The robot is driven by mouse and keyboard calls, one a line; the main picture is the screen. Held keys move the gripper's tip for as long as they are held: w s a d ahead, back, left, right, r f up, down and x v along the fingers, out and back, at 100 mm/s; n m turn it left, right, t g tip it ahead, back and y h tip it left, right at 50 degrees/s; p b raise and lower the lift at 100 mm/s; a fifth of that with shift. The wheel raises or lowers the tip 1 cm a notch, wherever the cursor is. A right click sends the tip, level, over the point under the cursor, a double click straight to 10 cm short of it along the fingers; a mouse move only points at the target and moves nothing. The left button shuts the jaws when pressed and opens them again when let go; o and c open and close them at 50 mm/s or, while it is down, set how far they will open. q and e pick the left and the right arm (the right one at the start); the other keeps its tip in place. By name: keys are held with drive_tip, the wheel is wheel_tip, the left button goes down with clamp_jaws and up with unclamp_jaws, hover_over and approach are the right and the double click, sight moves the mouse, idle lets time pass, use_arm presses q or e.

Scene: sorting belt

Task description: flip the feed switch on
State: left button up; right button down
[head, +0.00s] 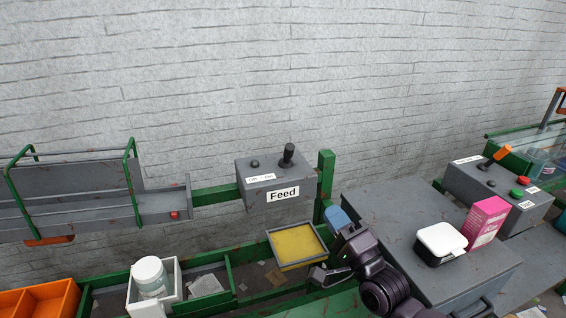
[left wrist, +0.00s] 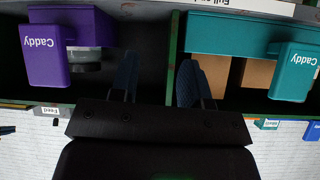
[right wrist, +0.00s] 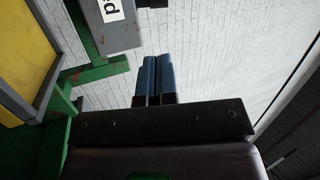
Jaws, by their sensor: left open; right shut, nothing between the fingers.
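The grey feed switch box (head: 275,186) with a "Feed" label is fixed to a green rail in front of the brick wall in the head view. Its black lever (head: 288,156) stands up on the right part of the top, beside a small off/on label. Part of the box also shows at the top of the right wrist view (right wrist: 122,38). My right gripper (head: 338,217) is shut and empty, below and to the right of the box, apart from it. Its blue fingers show together in the right wrist view (right wrist: 155,80). My left gripper (left wrist: 158,82) is open and empty in its wrist view.
A green post (head: 326,172) stands between the box and my right arm. A yellow-bottomed tray (head: 296,245) lies below. A grey cabinet top at right carries a white container (head: 441,241) and a pink box (head: 485,221). Purple (left wrist: 55,55) and teal (left wrist: 235,33) caddies flank my left gripper.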

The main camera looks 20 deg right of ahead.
use_arm(q)
drive_tip(key=shift+f, duration=0.3)
use_arm(e)
drive_tip(key=shift+w+a+r+m+t, duration=0.15)
drive_tip(key=shift+w+r+m+t, duration=0.15)
drive_tip(key=shift+w+r+m, duration=0.2)
drive_tip(key=shift+w+f, duration=0.1)
approach(293, 151)
drive_tip(key=x, duration=0.6)
drive_tip(key=shift+w+b, duration=0.3)
drive_tip(key=shift+b, duration=0.05)
drive_tip(key=shift+w+a+r, duration=0.15)
drive_tip(key=shift+w+r, duration=0.05)
drive_tip(key=shift+w, duration=0.2)
use_arm(q)
drive_tip(key=shift+w+f, duration=0.15)
drive_tip(key=shift+w, duration=0.15)
drive_tip(key=shift+d, duration=0.1)
use_arm(e)
drive_tip(key=shift+r, duration=0.15)
